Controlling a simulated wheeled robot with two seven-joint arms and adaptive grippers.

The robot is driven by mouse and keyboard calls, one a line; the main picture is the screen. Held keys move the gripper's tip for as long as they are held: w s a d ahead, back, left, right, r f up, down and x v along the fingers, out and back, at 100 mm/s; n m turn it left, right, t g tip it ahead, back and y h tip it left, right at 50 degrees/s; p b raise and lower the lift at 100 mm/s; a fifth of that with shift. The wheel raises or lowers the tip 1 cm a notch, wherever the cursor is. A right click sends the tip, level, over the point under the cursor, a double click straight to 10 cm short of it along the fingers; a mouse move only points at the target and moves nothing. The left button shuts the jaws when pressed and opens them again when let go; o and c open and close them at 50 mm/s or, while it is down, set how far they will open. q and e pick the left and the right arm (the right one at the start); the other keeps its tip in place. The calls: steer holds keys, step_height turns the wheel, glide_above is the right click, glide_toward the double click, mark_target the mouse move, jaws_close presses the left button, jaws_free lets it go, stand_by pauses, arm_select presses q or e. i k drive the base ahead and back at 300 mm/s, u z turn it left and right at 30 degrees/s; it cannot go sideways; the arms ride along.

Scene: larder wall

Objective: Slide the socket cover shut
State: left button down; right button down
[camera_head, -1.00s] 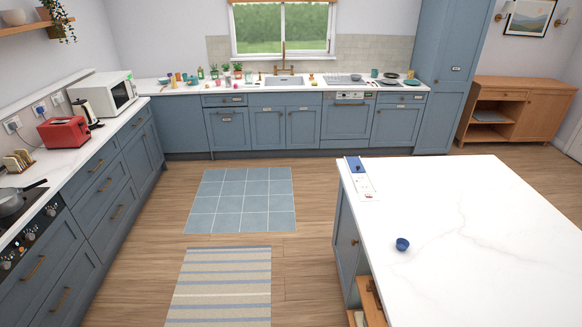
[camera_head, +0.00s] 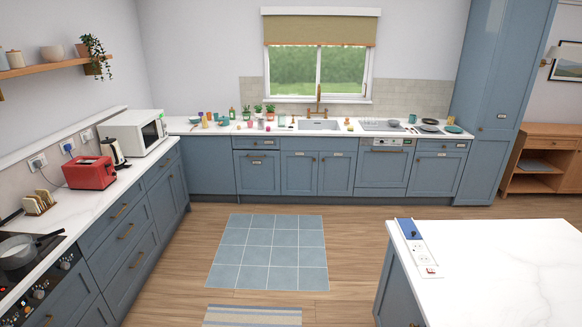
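Neither of my grippers shows in the head view.
The white island top (camera_head: 510,265) is bare around the unit. Wooden floor (camera_head: 350,250) lies open left of the island, with a blue tiled mat (camera_head: 268,252). Counters line the left and back walls, with a red toaster (camera_head: 90,172) and wall sockets (camera_head: 38,162).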

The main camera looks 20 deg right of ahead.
mark_target(409, 230)
steer(key=z, duration=0.3)
steer(key=i, duration=2)
steer(key=z, duration=1.05)
steer(key=i, duration=1.35)
steer(key=z, duration=1.75)
steer(key=i, duration=0.8)
steer(key=z, duration=0.7)
